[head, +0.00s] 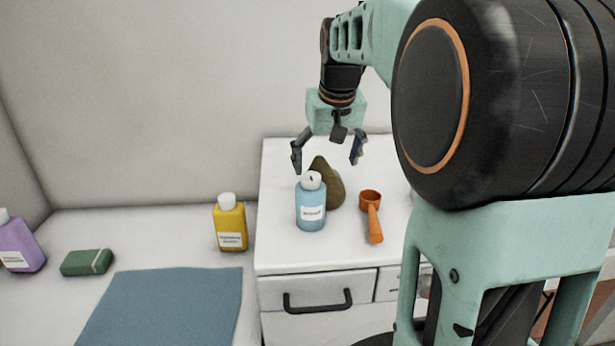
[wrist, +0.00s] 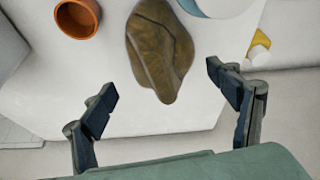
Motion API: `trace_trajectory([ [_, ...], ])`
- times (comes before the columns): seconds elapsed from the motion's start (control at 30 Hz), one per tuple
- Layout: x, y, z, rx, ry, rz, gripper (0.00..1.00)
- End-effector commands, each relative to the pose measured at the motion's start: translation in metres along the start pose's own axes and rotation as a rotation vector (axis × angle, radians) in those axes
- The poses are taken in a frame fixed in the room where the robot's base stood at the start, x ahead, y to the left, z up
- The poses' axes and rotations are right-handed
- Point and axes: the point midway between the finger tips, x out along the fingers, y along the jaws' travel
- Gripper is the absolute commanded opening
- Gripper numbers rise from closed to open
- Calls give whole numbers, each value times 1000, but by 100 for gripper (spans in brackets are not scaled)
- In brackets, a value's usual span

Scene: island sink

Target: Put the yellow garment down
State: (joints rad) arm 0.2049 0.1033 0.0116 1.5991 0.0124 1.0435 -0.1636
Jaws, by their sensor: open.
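The garment is a dark olive-yellow crumpled lump (head: 330,182) on the white cabinet top, partly hidden behind a blue bottle. In the wrist view the garment (wrist: 160,52) lies on the white surface, with folds showing and its narrow end toward my fingers. My gripper (head: 328,157) is open above and behind the garment, fingers pointing down. In the wrist view my gripper (wrist: 163,88) has its two fingers spread wide, with nothing held between them. The garment looks apart from both fingers.
The blue bottle (head: 311,206) stands just in front of the garment. An orange scoop (head: 371,212) lies to the right. On the lower counter at left are a yellow bottle (head: 230,223), a green block (head: 87,262), a purple bottle (head: 20,242) and a blue mat (head: 165,305).

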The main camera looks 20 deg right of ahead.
Motion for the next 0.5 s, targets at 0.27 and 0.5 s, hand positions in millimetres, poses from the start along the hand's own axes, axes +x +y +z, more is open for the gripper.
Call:
trace_trajectory([
  [0.27, 38, -5, 1, 0, -3, 0, 81],
  [0.5, 41, -5, 0, 0, 0, 0, 81],
])
